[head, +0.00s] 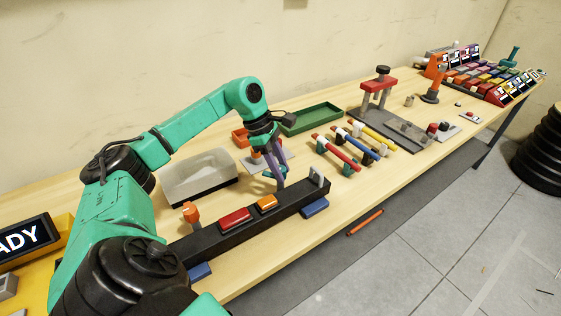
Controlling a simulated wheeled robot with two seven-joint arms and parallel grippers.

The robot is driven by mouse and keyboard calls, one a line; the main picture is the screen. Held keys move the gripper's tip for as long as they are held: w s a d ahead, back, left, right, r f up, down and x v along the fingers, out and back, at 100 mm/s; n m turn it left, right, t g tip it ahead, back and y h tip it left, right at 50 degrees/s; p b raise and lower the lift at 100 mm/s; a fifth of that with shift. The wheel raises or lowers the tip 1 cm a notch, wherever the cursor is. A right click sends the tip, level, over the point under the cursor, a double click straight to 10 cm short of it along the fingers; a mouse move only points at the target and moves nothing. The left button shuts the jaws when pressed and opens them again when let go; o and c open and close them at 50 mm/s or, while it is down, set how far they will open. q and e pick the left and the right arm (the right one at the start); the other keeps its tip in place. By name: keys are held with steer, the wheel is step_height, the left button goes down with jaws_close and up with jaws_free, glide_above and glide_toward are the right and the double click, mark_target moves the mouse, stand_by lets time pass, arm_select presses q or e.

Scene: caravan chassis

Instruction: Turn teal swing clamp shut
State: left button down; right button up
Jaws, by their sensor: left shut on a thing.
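The teal swing clamp (268,174) shows as a small teal piece by my left fingertips, just behind the dark chassis beam (292,204). My left gripper (275,179) points down from above, with its purplish fingers shut on the teal piece. The fingers hide part of the clamp, and its exact swing angle is too small to tell. My right gripper is not in view.
The beam carries a red block (235,218), an orange block (266,203), an orange clamp (190,213) and a grey clamp (317,176). A grey bin (200,182) stands left, and a green tray (311,119) behind. Coloured rods lie right.

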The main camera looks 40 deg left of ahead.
arm_select(q)
steer(key=m, duration=0.1)
steer(key=m+g+p, duration=0.1)
steer(key=m, duration=0.1)
steer(key=shift+w+r+m, duration=0.1)
steer(key=shift+r+m, duration=0.05)
steer(key=shift+m, duration=0.15)
steer(key=shift+m+g, duration=0.9)
steer(key=shift+m, duration=0.9)
steer(key=c, duration=0.5)
jaws_free()
